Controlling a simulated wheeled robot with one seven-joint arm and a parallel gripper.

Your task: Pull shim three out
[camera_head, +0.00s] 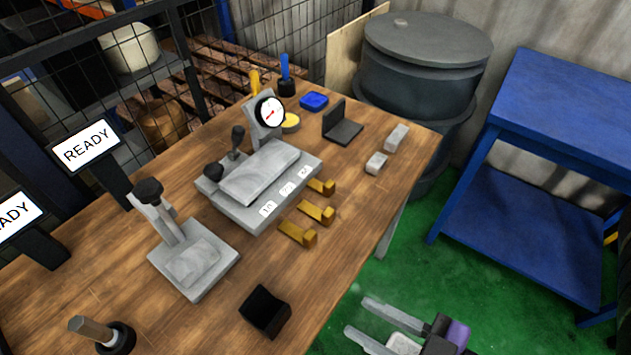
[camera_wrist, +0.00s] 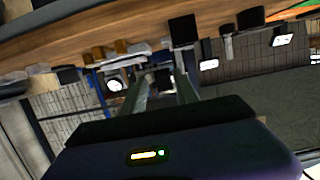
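Three brass shims with upturned ends stick out from the front side of a grey fixture block (camera_head: 243,212) on the wooden bench: a near one (camera_head: 297,234), a middle one (camera_head: 316,211) and a far one (camera_head: 321,187). Small white labels on the block stand beside them, too small to read surely, so I cannot tell which is shim three. My gripper (camera_head: 357,316) is open and empty, off the bench's right edge over the green floor, apart from the shims. In the wrist view my gripper (camera_wrist: 161,74) also shows open, with the bench upside down beyond it.
A dial gauge (camera_head: 270,112) stands behind the block. A black holder (camera_head: 265,311) sits near the bench's front edge, and a lever press (camera_head: 194,262) stands left. Small grey blocks (camera_head: 376,163) lie at the right. A blue table (camera_head: 560,110) stands beyond free green floor.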

